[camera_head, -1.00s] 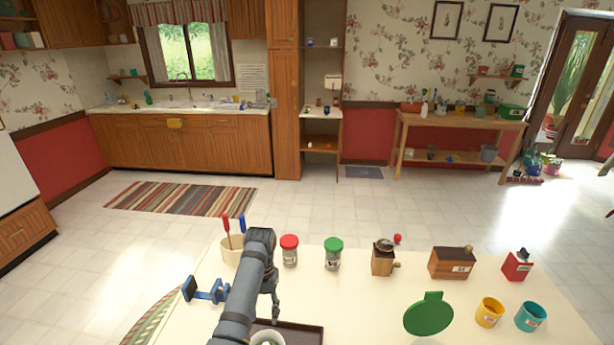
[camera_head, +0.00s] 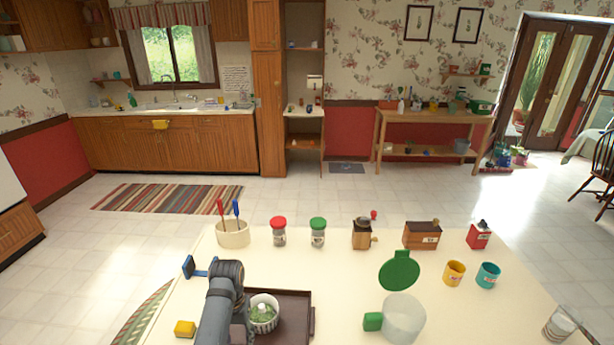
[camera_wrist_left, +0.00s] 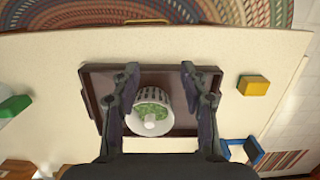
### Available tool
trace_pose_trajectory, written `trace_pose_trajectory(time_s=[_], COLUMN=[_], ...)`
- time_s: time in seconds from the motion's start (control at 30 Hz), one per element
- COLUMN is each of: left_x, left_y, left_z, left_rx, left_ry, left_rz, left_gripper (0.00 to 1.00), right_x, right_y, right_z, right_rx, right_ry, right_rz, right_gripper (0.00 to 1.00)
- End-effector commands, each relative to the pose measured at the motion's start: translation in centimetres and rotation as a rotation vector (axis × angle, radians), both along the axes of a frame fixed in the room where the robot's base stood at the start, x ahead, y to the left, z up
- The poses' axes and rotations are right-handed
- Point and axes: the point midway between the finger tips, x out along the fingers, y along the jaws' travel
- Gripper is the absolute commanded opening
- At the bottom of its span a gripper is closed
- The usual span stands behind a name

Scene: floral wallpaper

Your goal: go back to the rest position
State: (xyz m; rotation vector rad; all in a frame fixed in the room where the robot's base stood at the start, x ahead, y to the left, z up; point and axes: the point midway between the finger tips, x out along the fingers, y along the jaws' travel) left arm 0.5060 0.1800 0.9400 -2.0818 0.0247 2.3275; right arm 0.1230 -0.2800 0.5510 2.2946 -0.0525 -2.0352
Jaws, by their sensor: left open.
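My left arm comes up from the bottom of the head view, and its gripper is mostly hidden there behind my own arm link. In the left wrist view my left gripper (camera_wrist_left: 160,82) is open, its two fingers well apart. A white ribbed cup with green contents (camera_head: 263,315) stands on a dark brown tray (camera_head: 295,297). In the left wrist view the cup (camera_wrist_left: 133,119) appears between the fingers, nearer the left one, with a gap to the right one. The height of the fingers over it is hard to tell. My right gripper is not in view.
The cream table (camera_head: 340,265) carries a crock with red and blue handles (camera_head: 233,236), two lidded jars, a grinder, a wooden box and mugs. A blue object (camera_head: 195,268) and yellow block (camera_head: 185,328) lie left of my arm. A clear pitcher (camera_head: 404,318) stands right.

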Motion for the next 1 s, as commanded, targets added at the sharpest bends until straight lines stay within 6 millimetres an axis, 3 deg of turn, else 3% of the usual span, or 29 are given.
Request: trace_pose_trajectory(time_s=[0.2,0.37,0.7,1.0], left_x=[-4.4,-8.3,-15.2,-19.0], left_y=[2.9,4.8,6.4,6.1], left_z=[-2.1,-2.4,0.4,3.8], left_rx=[0.025,0.049,0.081,0.079], left_ry=[-0.092,-0.178,-0.337,-0.429], left_rz=[0.027,0.029,-0.016,-0.067], left_gripper=[0.45,0.45,0.45,0.45], right_x=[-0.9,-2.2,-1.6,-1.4], right_y=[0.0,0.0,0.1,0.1], right_z=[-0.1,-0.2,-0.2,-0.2], right_rx=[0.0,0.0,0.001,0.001], right_ry=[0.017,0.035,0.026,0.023], right_rz=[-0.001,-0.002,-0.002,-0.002], right_gripper=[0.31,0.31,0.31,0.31])
